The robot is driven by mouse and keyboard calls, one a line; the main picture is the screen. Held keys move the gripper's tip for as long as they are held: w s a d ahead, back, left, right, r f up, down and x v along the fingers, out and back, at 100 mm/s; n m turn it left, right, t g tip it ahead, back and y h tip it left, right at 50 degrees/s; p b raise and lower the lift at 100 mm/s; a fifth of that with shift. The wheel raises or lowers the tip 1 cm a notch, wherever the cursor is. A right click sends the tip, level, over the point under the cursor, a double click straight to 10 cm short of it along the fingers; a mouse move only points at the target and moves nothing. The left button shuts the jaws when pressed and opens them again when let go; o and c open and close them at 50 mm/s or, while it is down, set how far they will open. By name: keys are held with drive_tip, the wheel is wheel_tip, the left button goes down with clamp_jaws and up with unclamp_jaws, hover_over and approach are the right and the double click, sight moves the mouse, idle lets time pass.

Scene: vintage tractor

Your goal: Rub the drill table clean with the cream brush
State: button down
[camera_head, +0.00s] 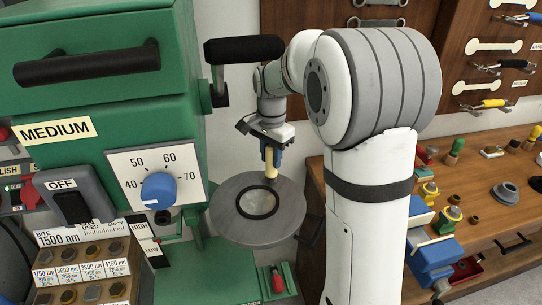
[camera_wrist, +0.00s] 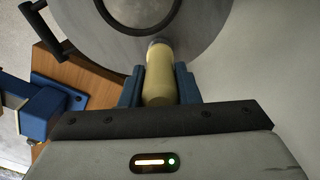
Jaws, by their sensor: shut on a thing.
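The drill table (camera_head: 232,220) is a round grey disc with a dark ring and a paler centre, beside the green drill press. My gripper (camera_head: 272,154) is above its far part, shut on the cream brush (camera_head: 270,168). The brush points down, and its lower end is at or just above the table surface; I cannot tell if it touches. In the wrist view the cream brush (camera_wrist: 158,85) sits between the blue fingers of my gripper (camera_wrist: 159,86), with its grey tip over the drill table (camera_wrist: 205,25). The bristles are mostly hidden.
The green drill press (camera_head: 110,110) stands at the left, with a black-handled lever (camera_head: 243,49) near my arm. A wooden bench (camera_head: 480,215) with tools and a blue vise (camera_head: 430,250) is at the right. A red-handled item (camera_head: 277,280) lies below the table.

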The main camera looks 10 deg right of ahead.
sight(271, 147)
drive_tip(key=shift+r, duration=0.1)
drive_tip(key=shift+r+p, duration=1.85)
drive_tip(key=shift+r, duration=0.65)
drive_tip(key=shift+s+f, duration=0.15)
drive_tip(key=shift+s, duration=0.05)
